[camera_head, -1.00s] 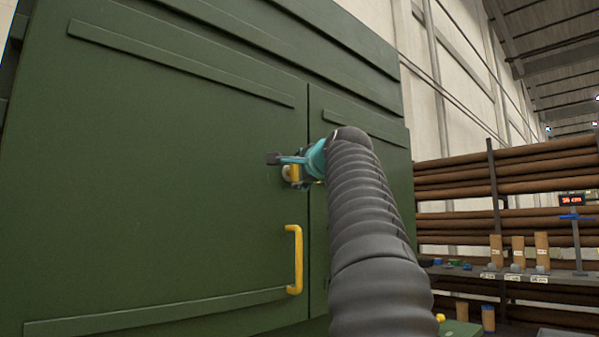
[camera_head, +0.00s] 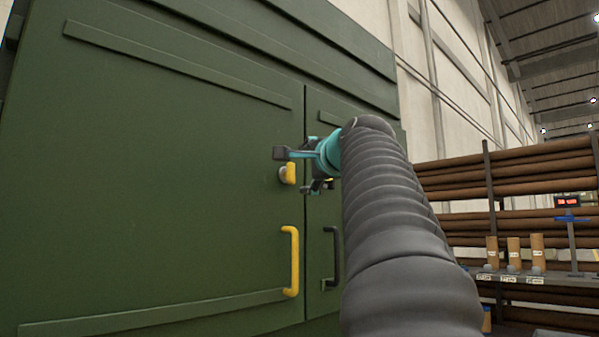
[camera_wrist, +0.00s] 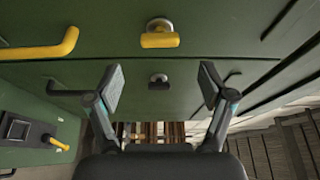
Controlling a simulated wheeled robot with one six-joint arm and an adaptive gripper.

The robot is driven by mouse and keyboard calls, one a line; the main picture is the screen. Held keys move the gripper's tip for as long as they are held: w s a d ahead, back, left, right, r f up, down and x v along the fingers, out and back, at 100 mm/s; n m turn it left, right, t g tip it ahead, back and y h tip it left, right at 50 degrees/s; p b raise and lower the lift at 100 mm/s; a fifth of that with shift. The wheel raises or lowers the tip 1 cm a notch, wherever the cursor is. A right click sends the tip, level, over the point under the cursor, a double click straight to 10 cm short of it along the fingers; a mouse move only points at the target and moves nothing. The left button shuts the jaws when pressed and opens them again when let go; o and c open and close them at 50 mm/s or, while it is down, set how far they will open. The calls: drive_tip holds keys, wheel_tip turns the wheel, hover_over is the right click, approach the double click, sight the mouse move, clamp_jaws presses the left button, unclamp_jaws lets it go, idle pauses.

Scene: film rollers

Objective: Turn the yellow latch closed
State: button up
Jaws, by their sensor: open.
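The yellow latch (camera_head: 290,173) sits on a round silver boss on the green left door, near the door seam. It stands upright, in line with the yellow handle (camera_head: 290,262) below it. In the wrist view the yellow latch (camera_wrist: 160,40) lies ahead of the fingertips, fully visible. My gripper (camera_wrist: 160,88) is open and empty, its two dark finger pads spread wide. In the head view my gripper (camera_head: 298,170) is in front of the door seam, just right of the latch, one finger above it; wrist view shows no contact.
A black handle (camera_head: 332,258) is on the right door, and a smaller black latch (camera_wrist: 158,82) shows between my fingers in the wrist view. At the right, a rack holds brown rollers (camera_head: 540,160), with a shelf of small items (camera_head: 530,275). The left door panel is otherwise clear.

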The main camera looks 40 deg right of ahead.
drive_tip(key=v, duration=0.5)
drive_tip(key=shift+s, duration=0.2)
drive_tip(key=shift+a, duration=0.1)
